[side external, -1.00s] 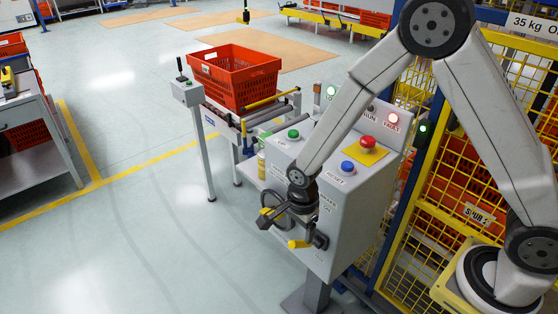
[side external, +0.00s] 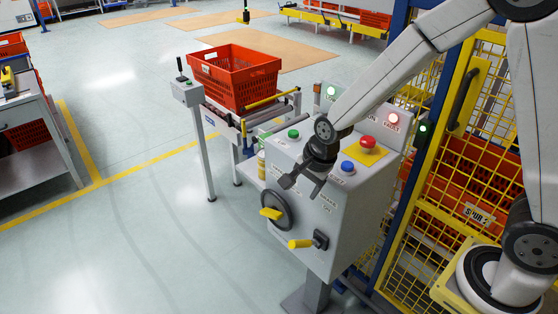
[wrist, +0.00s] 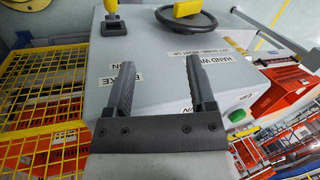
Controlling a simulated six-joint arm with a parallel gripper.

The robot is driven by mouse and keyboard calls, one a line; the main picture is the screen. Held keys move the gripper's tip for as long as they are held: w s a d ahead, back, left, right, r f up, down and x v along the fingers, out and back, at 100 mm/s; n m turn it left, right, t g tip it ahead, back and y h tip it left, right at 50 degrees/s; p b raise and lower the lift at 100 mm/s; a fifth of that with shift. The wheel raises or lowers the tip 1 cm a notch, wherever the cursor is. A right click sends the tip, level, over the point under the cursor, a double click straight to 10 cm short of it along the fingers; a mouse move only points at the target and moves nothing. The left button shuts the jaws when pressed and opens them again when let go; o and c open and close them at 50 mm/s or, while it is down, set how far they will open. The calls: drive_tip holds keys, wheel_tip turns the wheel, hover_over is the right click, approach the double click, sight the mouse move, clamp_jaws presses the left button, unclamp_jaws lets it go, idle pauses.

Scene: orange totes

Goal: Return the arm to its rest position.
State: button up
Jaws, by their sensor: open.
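My gripper (side external: 304,184) is open and empty in front of the upper front of the grey control box (side external: 345,225). In the wrist view its two fingers (wrist: 162,85) stand apart with only the box face between them. The black handwheel (side external: 277,211) with a yellow knob is below and left of it, apart from the fingers. A yellow-handled brake lever (side external: 302,243) sits lower on the same face. Both also show at the top of the wrist view, the handwheel (wrist: 186,22) and the lever (wrist: 111,22).
The box top carries a red button (side external: 367,142), a blue button (side external: 347,166) and a green button (side external: 293,133). A red tote (side external: 236,88) sits on a roller conveyor behind. A yellow mesh fence (side external: 460,180) stands at right. The floor to the left is open.

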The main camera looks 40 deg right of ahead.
drive_tip(key=s+d+r+n+t, duration=0.1)
drive_tip(key=d+r+n+t, duration=0.1)
drive_tip(key=d+r+n, duration=0.3)
drive_tip(key=s+f+n+g, duration=0.2)
drive_tip(key=s+n, duration=0.8)
drive_tip(key=s, duration=0.1)
drive_tip(key=shift+d+f+g+h, duration=0.2)
drive_tip(key=shift+f+g+h, duration=0.1)
drive_tip(key=shift+h, duration=0.1)
